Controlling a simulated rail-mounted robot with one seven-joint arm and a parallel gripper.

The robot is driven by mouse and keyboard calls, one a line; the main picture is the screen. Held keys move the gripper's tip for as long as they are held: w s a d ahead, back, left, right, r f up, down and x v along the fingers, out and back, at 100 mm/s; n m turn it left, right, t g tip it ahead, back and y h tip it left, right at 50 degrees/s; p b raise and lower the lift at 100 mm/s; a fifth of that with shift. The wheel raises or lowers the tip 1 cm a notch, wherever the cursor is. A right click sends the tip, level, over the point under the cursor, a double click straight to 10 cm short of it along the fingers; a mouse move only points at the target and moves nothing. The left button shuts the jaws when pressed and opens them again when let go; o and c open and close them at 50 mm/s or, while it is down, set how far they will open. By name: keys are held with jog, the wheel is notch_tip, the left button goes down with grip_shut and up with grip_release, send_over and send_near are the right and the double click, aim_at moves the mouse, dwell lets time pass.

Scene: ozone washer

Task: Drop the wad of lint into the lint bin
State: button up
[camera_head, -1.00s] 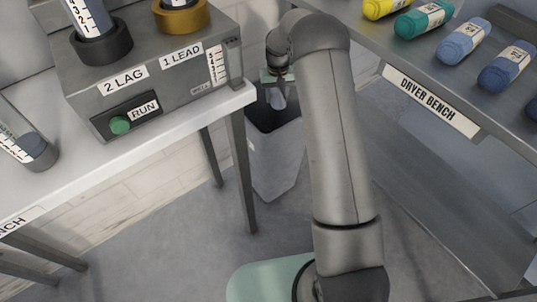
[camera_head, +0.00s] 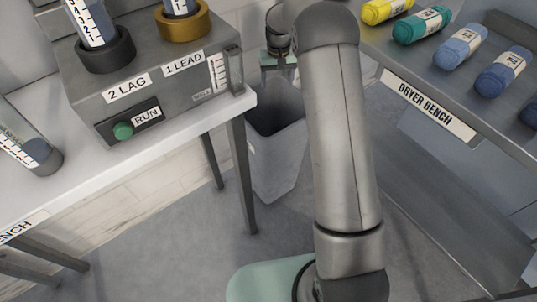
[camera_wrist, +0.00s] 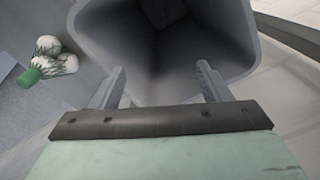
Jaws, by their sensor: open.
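The lint bin (camera_head: 276,165) is a tall grey open-topped bin on the floor between the two benches. In the wrist view, the bin's mouth (camera_wrist: 104,42) opens beyond my fingers and its inside is dark. My gripper (camera_wrist: 162,82) is open, with its two grey fingers well apart and nothing between them. In the head view, my gripper (camera_head: 279,76) is at the far side of the bin's mouth, partly hidden by my arm. I cannot make out the wad of lint in either current view; much of the bin's inside is shadowed or hidden.
The dryer bench (camera_head: 430,105) on the right carries several coloured rolls. A grey machine (camera_head: 160,85) with a green RUN button stands on the white bench (camera_head: 120,180) at the left. White and green rounded things (camera_wrist: 50,60) lie left of the bin in the wrist view.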

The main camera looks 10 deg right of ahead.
notch_tip(320, 180, up, 9)
jog(key=p, duration=0.1)
dwell(0.5)
jog(key=s+a+r+p, duration=0.1)
jog(key=s+r+p, duration=0.9)
jog(key=s+r, duration=0.75)
jog(key=s+r+p, duration=0.1)
jog(key=s+p, duration=0.5)
jog(key=s, duration=1.7)
jog(key=shift+s+r+p, duration=0.15)
jog(key=shift+s+p, duration=0.2)
